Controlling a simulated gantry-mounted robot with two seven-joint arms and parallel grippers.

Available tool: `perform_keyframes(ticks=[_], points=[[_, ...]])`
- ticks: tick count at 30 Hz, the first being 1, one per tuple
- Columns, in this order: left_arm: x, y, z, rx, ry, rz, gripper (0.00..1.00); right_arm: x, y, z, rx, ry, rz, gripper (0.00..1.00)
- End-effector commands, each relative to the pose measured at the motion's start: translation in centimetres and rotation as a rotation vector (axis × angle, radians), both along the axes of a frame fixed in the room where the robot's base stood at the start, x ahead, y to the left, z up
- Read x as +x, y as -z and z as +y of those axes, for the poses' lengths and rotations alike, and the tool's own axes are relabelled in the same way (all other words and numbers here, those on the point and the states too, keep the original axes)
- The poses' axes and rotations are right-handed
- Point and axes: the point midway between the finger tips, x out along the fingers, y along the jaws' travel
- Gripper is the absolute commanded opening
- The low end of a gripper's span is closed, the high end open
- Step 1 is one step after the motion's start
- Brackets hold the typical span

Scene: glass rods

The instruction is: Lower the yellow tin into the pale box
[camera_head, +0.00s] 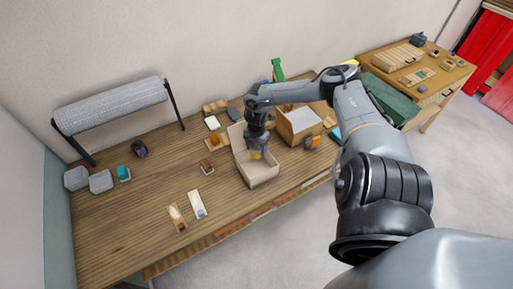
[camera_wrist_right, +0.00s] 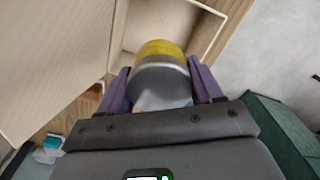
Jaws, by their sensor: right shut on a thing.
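The pale box (camera_head: 262,175) stands open on the wooden bench, with a flap raised at its back left. My right gripper (camera_head: 257,151) points down over the box and is shut on the yellow tin (camera_head: 256,155), of which only a little shows in the head view. In the right wrist view the tin (camera_wrist_right: 160,72), with a yellow end and a grey body, sits between the two purple fingers (camera_wrist_right: 160,88). The box (camera_wrist_right: 205,30) lies beyond it, with the tin over its opening. I cannot tell whether the tin touches the floor of the box. My left gripper is not in view.
Another open carton (camera_head: 300,122) stands just right of the box, with an orange object (camera_head: 312,142) near it. Small blocks (camera_head: 207,167) lie to the left. A grey roll (camera_head: 112,105) stands on a rack at the back left. The bench's left middle is mostly clear.

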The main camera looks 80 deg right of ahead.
Motion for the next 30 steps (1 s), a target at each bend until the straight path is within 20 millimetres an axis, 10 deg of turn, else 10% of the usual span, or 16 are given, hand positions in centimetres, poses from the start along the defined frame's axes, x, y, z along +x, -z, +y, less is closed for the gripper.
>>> perform_keyframes(ticks=[30], points=[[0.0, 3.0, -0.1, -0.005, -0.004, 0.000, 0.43, 0.0, 4.0, 0.0, 0.000, 0.000, -0.001, 0.31]])
